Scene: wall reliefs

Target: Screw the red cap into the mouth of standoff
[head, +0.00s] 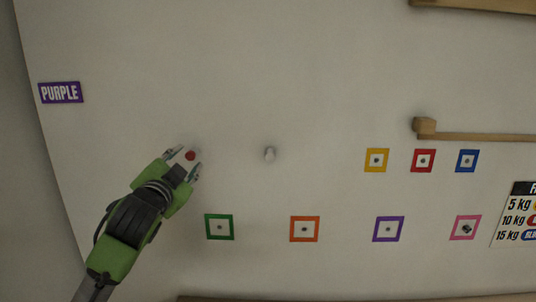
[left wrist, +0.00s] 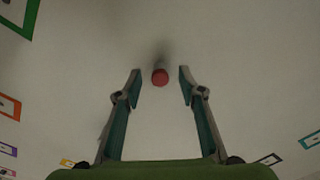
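The red cap (head: 190,155) shows as a small red disc against the pale wall; it also shows in the left wrist view (left wrist: 160,77). My left gripper (head: 184,160) is around it, with its two fingers spread. In the left wrist view the fingertips (left wrist: 160,71) stand apart on either side of the cap, with a gap to each. I cannot tell what is behind the cap. A small whitish standoff (head: 269,153) sticks out of the wall to the right of the gripper. My right gripper is not in view.
Colored square frames, such as the green one (head: 220,227) and the yellow one (head: 376,160), sit below and right of the standoff. A wooden ledge (head: 480,135) is at right. A purple sign (head: 61,92) is at left. The wall between gripper and standoff is bare.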

